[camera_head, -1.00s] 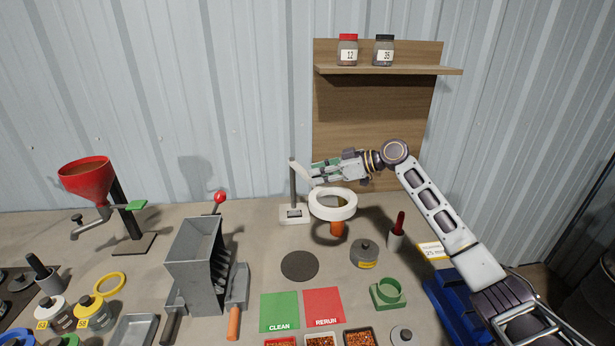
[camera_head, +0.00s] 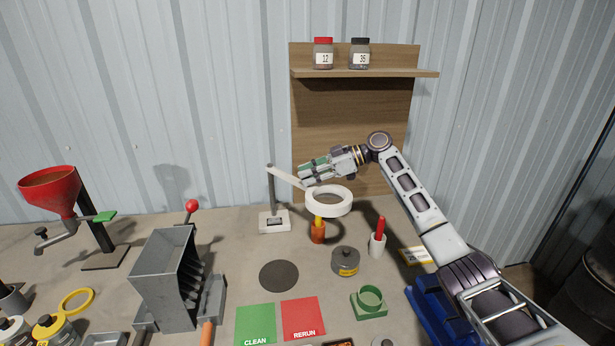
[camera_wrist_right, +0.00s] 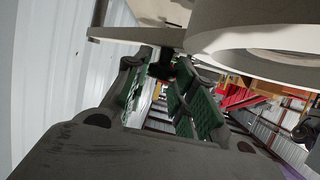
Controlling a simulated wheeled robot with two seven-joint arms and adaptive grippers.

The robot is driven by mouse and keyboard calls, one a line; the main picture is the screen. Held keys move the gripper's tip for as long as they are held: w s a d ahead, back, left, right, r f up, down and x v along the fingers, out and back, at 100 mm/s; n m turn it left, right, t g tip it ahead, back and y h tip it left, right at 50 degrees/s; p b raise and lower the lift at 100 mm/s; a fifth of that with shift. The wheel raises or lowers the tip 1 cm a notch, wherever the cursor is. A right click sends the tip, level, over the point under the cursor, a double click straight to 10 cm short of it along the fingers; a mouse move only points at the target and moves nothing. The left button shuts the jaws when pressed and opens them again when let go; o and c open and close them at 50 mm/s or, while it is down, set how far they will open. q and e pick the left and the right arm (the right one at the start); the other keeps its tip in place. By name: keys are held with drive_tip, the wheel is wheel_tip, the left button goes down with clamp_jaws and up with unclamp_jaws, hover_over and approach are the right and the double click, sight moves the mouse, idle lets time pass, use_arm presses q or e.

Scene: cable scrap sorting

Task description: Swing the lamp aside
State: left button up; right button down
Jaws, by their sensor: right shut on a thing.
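The lamp has a white ring head (camera_head: 329,208), a pale arm (camera_head: 285,176), a grey post (camera_head: 271,190) and a white base (camera_head: 274,222) standing on the bench. My right gripper (camera_head: 304,174) is shut on the lamp at its arm, just behind the ring head. In the right wrist view its green-padded fingers (camera_wrist_right: 168,72) reach up to the lamp arm (camera_wrist_right: 125,36), with the ring head (camera_wrist_right: 265,40) at upper right. The exact contact is partly hidden. My left gripper is not in view.
An orange-handled tool (camera_head: 318,234) stands below the ring's left edge. A grey lidded pot (camera_head: 346,261) and a red-handled tool in a white holder (camera_head: 378,242) stand to the right. The wooden back panel (camera_head: 350,120) with a jar shelf rises behind. A dark disc (camera_head: 279,276) lies in front.

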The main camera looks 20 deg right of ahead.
drive_tip(key=shift+d, duration=0.1)
idle(0.3)
drive_tip(key=c, duration=1.2)
unclamp_jaws()
drive_tip(key=shift+c, duration=0.2)
drive_tip(key=v, duration=1.2)
drive_tip(key=shift+w, duration=0.15)
